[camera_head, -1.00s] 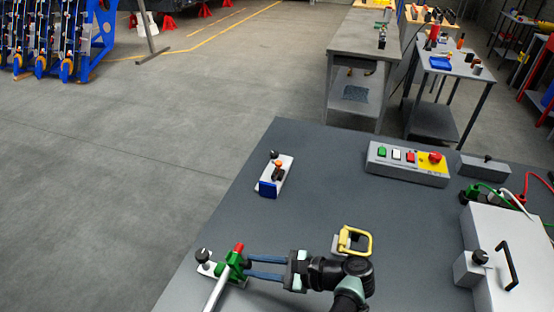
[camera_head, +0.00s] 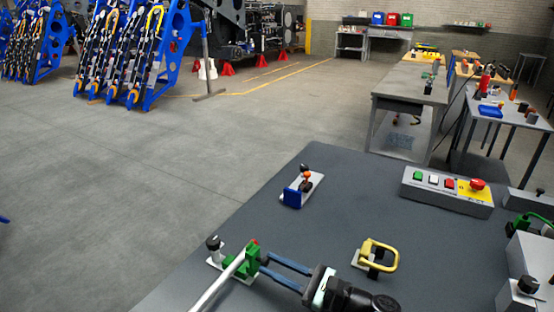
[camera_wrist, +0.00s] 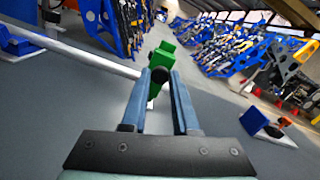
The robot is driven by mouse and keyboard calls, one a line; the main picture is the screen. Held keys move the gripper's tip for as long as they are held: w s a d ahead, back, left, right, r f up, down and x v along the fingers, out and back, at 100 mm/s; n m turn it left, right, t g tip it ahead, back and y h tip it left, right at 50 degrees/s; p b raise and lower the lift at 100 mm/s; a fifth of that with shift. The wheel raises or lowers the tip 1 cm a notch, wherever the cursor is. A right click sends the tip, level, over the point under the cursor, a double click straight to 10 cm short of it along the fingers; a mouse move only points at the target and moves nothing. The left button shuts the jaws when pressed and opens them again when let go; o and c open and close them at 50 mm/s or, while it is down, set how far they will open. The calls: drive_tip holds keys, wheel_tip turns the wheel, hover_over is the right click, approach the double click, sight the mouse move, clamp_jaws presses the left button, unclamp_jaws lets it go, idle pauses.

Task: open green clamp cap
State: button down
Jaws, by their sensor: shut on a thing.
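The green clamp (camera_head: 252,262) stands at the near left edge of the grey table, with a small red part on top. A pale rod (camera_head: 215,287) runs from it toward the lower left. My gripper (camera_head: 263,265) reaches in from the right, its blue fingers at the clamp. In the wrist view, the fingertips (camera_wrist: 163,78) close in at a dark round end beside the green clamp (camera_wrist: 173,58). The gripper is shut on part of the clamp; the exact contact is partly hidden by the fingers. I cannot tell whether the cap is open.
A black knob on a plate (camera_head: 213,245) stands just left of the clamp. A yellow-handled fixture (camera_head: 379,253) is to the right. A plate with a blue block (camera_head: 293,197) lies farther back, and a button box (camera_head: 447,190) at back right. The mid-table is clear.

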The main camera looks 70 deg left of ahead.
drive_tip(key=shift+f, duration=0.1)
drive_tip(key=c, duration=0.7)
unclamp_jaws()
drive_tip(key=b+v, duration=0.4)
drive_tip(key=v, duration=0.8)
drive_tip(key=shift+f, duration=0.15)
drive_tip(key=shift+w+d, duration=0.25)
drive_tip(key=shift+d, duration=0.15)
